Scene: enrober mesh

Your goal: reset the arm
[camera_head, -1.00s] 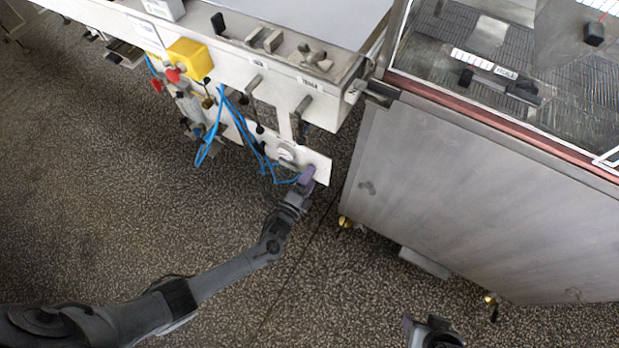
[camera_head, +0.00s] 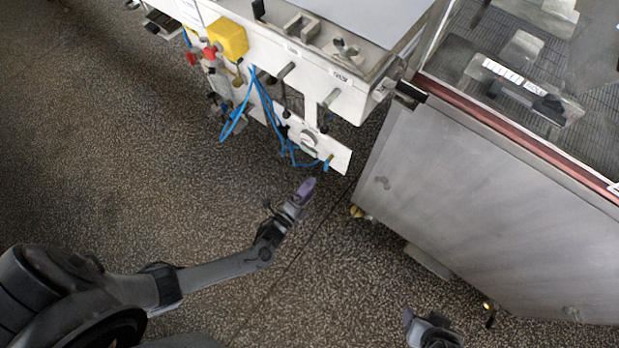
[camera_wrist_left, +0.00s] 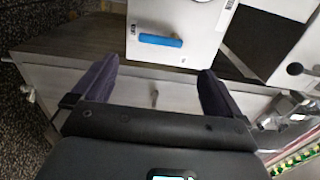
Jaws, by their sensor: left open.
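My left gripper (camera_head: 305,187) has purple fingertips and is over the speckled floor in the head view, just below and apart from the white panel (camera_head: 338,152) of the machine. In the left wrist view the two purple fingers (camera_wrist_left: 157,82) stand wide apart with nothing between them. Beyond them is a white plate (camera_wrist_left: 175,18) with a blue handle (camera_wrist_left: 160,41). My right gripper (camera_head: 422,322) shows only in part at the bottom edge, over the floor; its jaw opening is not clear.
The white machine carries blue hoses (camera_head: 268,110), a yellow box (camera_head: 228,38) and levers. A large grey metal cabinet (camera_head: 480,190) with a glazed, mesh-filled top stands to the right. The floor (camera_head: 120,140) at left is clear.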

